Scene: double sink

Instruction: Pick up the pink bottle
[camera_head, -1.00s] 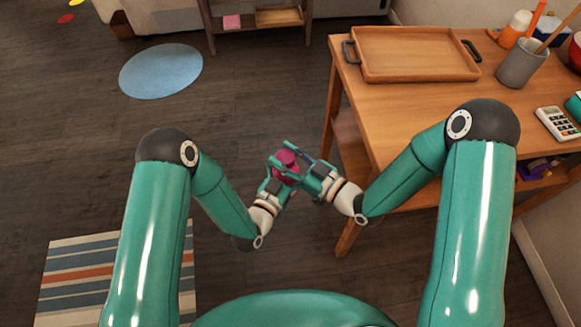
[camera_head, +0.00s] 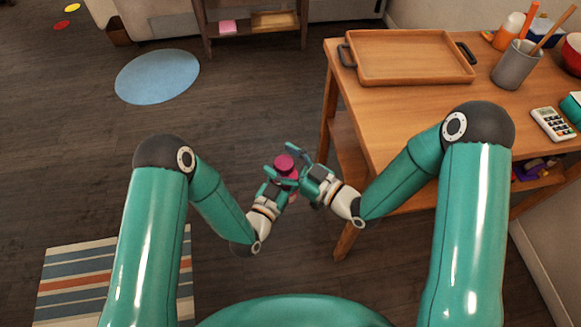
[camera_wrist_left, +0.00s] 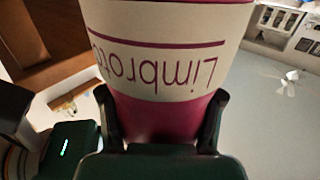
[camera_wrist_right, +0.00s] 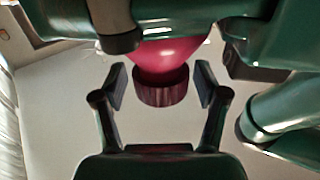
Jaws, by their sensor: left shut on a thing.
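The pink bottle (camera_head: 285,167), with a dark pink cap and a white label, is held off the floor in front of me, beside the table. My left gripper (camera_head: 276,183) is shut on it; the left wrist view shows the bottle's label (camera_wrist_left: 165,60) large between the fingers. My right gripper (camera_head: 298,166) is open beside the bottle's cap end. In the right wrist view its two fingers stand either side of the ribbed cap (camera_wrist_right: 161,88), with a gap on each side. Part of the bottle is hidden by the grippers.
A wooden table (camera_head: 400,120) stands at the right, with a tray (camera_head: 410,57), a grey cup (camera_head: 514,66) and a calculator (camera_head: 553,124) on it. A blue round rug (camera_head: 157,76) and a striped rug (camera_head: 115,285) lie on the floor. The middle floor is clear.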

